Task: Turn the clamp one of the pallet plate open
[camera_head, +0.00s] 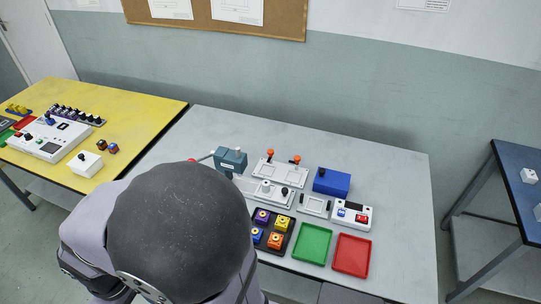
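A light grey plate (278,175) lies on the grey table and carries two upright orange-knobbed parts, a left one (270,153) and a right one (295,159). These look like clamps, but I cannot tell which is clamp one or whether either is open. Just in front of it lies another light plate (268,190) with a round part and a dark knob. My arm's large dark rounded part fills the lower left and hides the table's near left area. My gripper is not visible.
A blue-grey vise-like block (230,160) stands left of the plates, a blue box (331,182) right. A black tray (287,241) of coloured blocks, a green tray (312,243), a red tray (352,255) and a white switch box (351,214) lie nearer. The table's right side is clear.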

